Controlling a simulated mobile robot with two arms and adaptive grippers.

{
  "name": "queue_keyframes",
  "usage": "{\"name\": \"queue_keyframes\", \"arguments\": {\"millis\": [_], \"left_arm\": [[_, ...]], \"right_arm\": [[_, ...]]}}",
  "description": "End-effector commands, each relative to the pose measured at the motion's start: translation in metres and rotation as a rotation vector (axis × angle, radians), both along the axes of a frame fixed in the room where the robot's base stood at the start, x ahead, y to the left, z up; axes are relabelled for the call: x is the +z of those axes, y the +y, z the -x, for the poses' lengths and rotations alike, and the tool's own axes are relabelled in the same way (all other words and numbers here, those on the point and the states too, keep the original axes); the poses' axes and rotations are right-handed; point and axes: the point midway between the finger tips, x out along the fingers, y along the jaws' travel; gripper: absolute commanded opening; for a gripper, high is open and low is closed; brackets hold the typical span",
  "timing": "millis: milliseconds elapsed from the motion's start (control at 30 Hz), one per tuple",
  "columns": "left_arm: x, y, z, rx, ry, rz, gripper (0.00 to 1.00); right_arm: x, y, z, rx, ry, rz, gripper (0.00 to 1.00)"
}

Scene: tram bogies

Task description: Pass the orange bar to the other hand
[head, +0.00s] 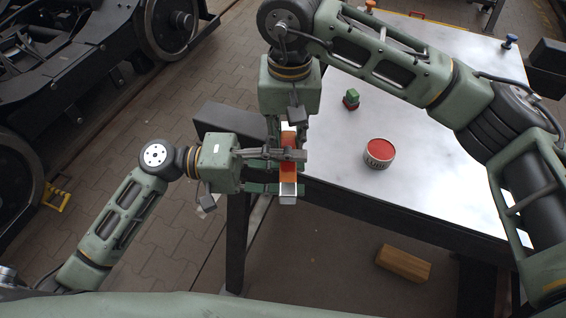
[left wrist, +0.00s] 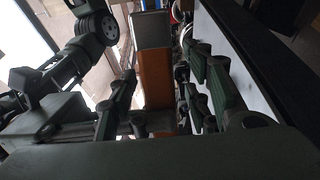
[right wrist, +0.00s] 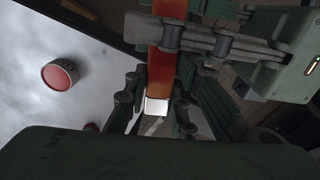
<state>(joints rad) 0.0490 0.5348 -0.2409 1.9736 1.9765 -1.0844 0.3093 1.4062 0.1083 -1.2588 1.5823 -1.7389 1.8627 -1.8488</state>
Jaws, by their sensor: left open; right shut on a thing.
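The orange bar (head: 288,178) has pale metal ends and hangs near the table's left front edge. My right gripper (head: 288,138) comes from above and is shut on the bar's upper part. My left gripper (head: 290,168) comes from the left, and its open fingers lie on either side of the bar's lower part. In the left wrist view the bar (left wrist: 156,78) runs between the open fingers of my left gripper (left wrist: 160,100). In the right wrist view the bar (right wrist: 166,60) also shows between the fingers of my right gripper (right wrist: 156,95); exact contact is partly hidden.
The white table (head: 440,195) holds a red-topped tin (head: 380,153) and a small green and red object (head: 351,98). A blue-topped object (head: 510,41) is at the far right. A wooden block (head: 403,263) lies below the table. Bogie wheels (head: 168,28) stand at the left.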

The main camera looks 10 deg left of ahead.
Motion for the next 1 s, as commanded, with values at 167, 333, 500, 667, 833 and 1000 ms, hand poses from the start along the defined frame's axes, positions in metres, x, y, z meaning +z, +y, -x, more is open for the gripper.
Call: {"name": "queue_keyframes", "arguments": {"millis": [167,333,500,667,833,1000], "left_arm": [[0.0001,0.0002,0.0000,0.000,0.000,0.000,0.39],[0.0001,0.0003,-0.0001,0.000,0.000,0.000,0.24],[-0.0001,0.0004,-0.0001,0.000,0.000,0.000,0.09],[-0.0002,0.0005,-0.0001,0.000,0.001,0.000,0.00],[0.0002,0.0005,-0.0001,0.000,0.000,0.000,0.00],[0.0003,0.0005,-0.0001,0.000,0.000,0.001,0.00]], "right_arm": [[0.0003,0.0002,0.0000,0.000,0.000,0.000,0.00],[0.0003,0.0002,0.0000,0.000,0.000,0.000,0.00],[0.0003,0.0001,0.0000,0.000,0.000,0.000,0.00],[0.0004,0.0001,0.0000,0.000,0.000,0.000,0.00],[0.0004,0.0001,0.0000,0.000,0.000,0.000,0.34],[0.0003,0.0001,0.0000,0.000,0.000,0.000,0.45]]}}
